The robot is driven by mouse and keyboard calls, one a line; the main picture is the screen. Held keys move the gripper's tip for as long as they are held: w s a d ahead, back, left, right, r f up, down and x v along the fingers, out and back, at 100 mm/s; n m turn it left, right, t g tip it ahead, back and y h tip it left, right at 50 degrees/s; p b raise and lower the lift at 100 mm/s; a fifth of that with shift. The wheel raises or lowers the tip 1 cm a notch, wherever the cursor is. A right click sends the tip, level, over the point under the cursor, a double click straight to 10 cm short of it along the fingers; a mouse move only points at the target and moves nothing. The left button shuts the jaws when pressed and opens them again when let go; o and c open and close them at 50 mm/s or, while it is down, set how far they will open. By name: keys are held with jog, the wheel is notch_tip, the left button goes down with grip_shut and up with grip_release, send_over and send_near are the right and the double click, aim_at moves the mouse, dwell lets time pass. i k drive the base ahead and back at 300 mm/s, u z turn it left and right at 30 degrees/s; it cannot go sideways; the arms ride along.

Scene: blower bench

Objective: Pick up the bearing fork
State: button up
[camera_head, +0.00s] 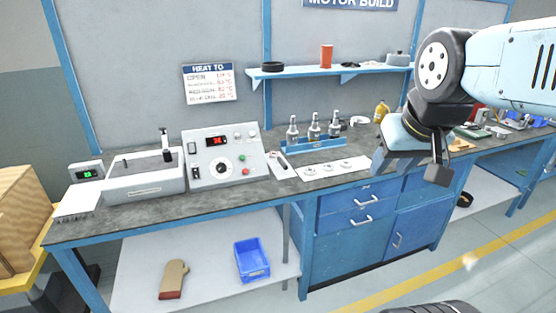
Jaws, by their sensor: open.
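A thin dark tool (283,162) lies on a pale card towards the middle of the bench, right of the control box; it may be the bearing fork, but it is too small to be sure. No other thing is clearly a fork. My gripper (412,172) hangs at the right, above the bench's front edge and in front of the blue drawers. It is open, with nothing seen in it, and is well apart from the dark tool. My arm hides part of the bench top behind it.
The bench (250,198) holds a grey control box (222,174), a white heater unit (143,188), a blue rack (318,144) of several bottles, and a white mat (350,167) with small parts. A shelf (300,72) hangs above. A blue bin (252,262) stands below.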

aim_at(279, 159)
jog(key=z, duration=0.5)
jog(key=i, duration=1.7)
jog(key=u, duration=0.5)
